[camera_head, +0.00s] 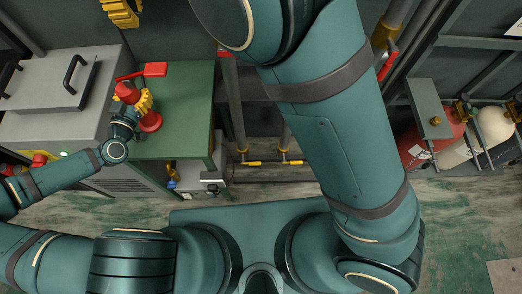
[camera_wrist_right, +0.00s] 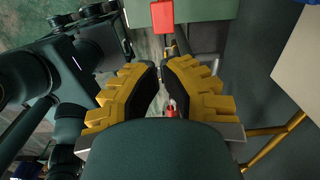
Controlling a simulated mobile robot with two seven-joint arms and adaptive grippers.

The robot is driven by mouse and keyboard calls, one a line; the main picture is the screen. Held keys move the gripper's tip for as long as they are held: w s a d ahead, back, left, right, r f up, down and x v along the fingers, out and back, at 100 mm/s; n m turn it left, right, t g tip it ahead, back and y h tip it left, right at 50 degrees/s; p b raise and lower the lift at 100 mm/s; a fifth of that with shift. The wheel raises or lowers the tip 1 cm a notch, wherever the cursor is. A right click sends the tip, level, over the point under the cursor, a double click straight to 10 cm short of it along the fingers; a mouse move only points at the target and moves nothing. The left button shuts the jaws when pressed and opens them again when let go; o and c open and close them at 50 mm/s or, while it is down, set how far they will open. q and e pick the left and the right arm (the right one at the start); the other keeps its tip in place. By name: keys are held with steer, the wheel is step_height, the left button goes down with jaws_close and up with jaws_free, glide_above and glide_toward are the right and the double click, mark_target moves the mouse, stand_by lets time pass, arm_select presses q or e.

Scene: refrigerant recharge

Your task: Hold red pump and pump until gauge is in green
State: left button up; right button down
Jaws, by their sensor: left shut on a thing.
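The red pump (camera_head: 150,122) stands on the green-topped table (camera_head: 190,105) at the left of the head view. Its red handle (camera_head: 155,69) sticks out at the top; a red flat piece, likely this handle, shows in the right wrist view (camera_wrist_right: 163,15). My left gripper (camera_head: 146,101) is shut on the pump's body, its yellow fingers against the red. My right gripper (camera_head: 121,12) is at the top edge of the head view, apart from the handle. In the wrist view its padded fingers (camera_wrist_right: 160,78) stand apart with nothing between them. I cannot make out a gauge reading.
A grey cabinet with a black-handled lid (camera_head: 45,82) adjoins the table on the left. Red and white cylinders (camera_head: 492,128) stand at the far right. My right arm covers the middle.

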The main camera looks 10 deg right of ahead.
steer(key=s+a+f+n+y, duration=0.3)
steer(key=s+a+f+n, duration=0.85)
steer(key=n, duration=1.05)
steer(key=w+d+f+m+g, duration=0.1)
steer(key=w+d+f+g, duration=0.15)
steer(key=d+f, duration=1.3)
steer(key=s+d+f+m, duration=0.1)
steer(key=s+d+f, duration=0.1)
steer(key=d, duration=0.5)
steer(key=s+d+f+m, duration=0.2)
steer(key=d+f, duration=0.3)
steer(key=d, duration=0.1)
steer(key=s+d+f+m+t+y, duration=0.1)
steer(key=s+d+f, duration=0.1)
steer(key=d, duration=0.5)
steer(key=shift+d+f+m, duration=0.3)
steer(key=shift+f+m, duration=0.1)
steer(key=shift+f, duration=0.25)
